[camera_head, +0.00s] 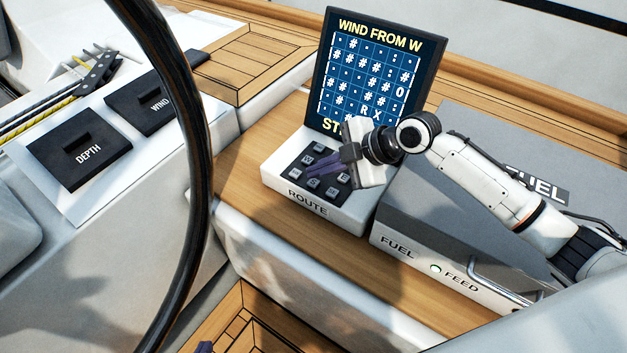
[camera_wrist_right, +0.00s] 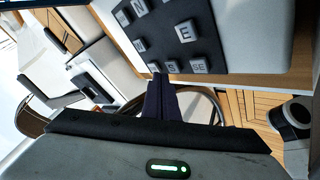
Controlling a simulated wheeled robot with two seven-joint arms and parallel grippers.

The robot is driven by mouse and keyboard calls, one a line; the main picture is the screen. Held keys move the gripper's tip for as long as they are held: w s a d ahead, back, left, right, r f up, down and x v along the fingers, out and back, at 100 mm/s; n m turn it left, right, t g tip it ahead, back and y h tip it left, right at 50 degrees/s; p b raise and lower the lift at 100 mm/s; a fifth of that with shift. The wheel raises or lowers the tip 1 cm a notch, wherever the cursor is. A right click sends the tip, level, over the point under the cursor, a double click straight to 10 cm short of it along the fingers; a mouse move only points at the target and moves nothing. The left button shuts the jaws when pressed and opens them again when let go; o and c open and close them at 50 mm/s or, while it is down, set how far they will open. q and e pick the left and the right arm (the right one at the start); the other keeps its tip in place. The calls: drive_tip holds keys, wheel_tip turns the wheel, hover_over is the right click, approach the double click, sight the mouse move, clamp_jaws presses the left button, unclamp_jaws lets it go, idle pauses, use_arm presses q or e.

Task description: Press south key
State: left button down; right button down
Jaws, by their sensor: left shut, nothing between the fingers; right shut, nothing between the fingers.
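The ROUTE keypad (camera_head: 356,205) is a white block with a black panel of small grey keys. The south key (camera_head: 313,183) appears to be the middle one in the row nearest the ROUTE label. My right gripper (camera_head: 308,170) is shut and empty, its purple fingers over the panel and hiding its middle. In the right wrist view the shut fingertips (camera_wrist_right: 159,78) are close to the bottom-row keys, near a small key (camera_wrist_right: 169,66) whose label is hard to read; contact cannot be told. Only a purple tip of my left gripper (camera_head: 204,347) shows at the bottom edge.
A screen (camera_head: 372,70) behind the keypad reads WIND FROM W over a grid; its bottom line is partly hidden. The grey FUEL box (camera_head: 455,215) stands to the right. A dark steering wheel rim (camera_head: 197,160) crosses the left. DEPTH (camera_head: 80,160) and WIND (camera_head: 155,103) panels lie beyond it.

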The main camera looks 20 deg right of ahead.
idle(0.8)
drive_tip(key=shift+f, duration=0.45)
drive_tip(key=shift+f+b, duration=0.45)
drive_tip(key=shift+b, duration=0.05)
idle(0.3)
drive_tip(key=shift+s+f, duration=0.2)
drive_tip(key=shift+f, duration=0.35)
idle(0.4)
drive_tip(key=shift+s+d+r+p, duration=0.1)
drive_tip(key=shift+d+r+p, duration=0.05)
drive_tip(key=shift+r+p, duration=0.6)
drive_tip(key=shift+r, duration=0.35)
